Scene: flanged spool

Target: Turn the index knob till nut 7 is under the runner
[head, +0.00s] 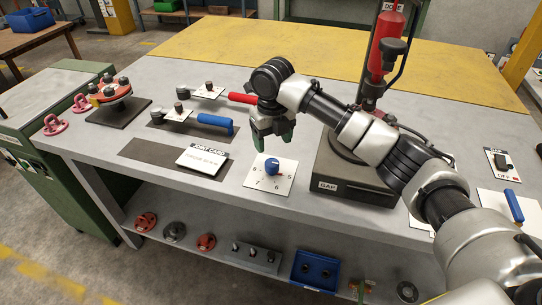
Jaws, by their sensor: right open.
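The index knob (271,166) is blue and sits on a white dial plate (285,182) with numbers; 5, 6, 7 and 8 can be made out along its near and left sides. My right gripper (272,140), with green fingertips, points down just behind and above the knob. It is open, with nothing seen between its fingers. A red and black upright tool (387,45), which looks like the runner, stands over a dark base (352,189) labelled GAP. My right arm hides much of that base, and no nut number can be read. My left gripper is out of view.
A white joint card (203,160) lies left of the dial. Tools with blue (215,123) and red (241,98) handles lie behind it. A red flanged part (114,90) stands at the far left. A switch box (502,163) is at right.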

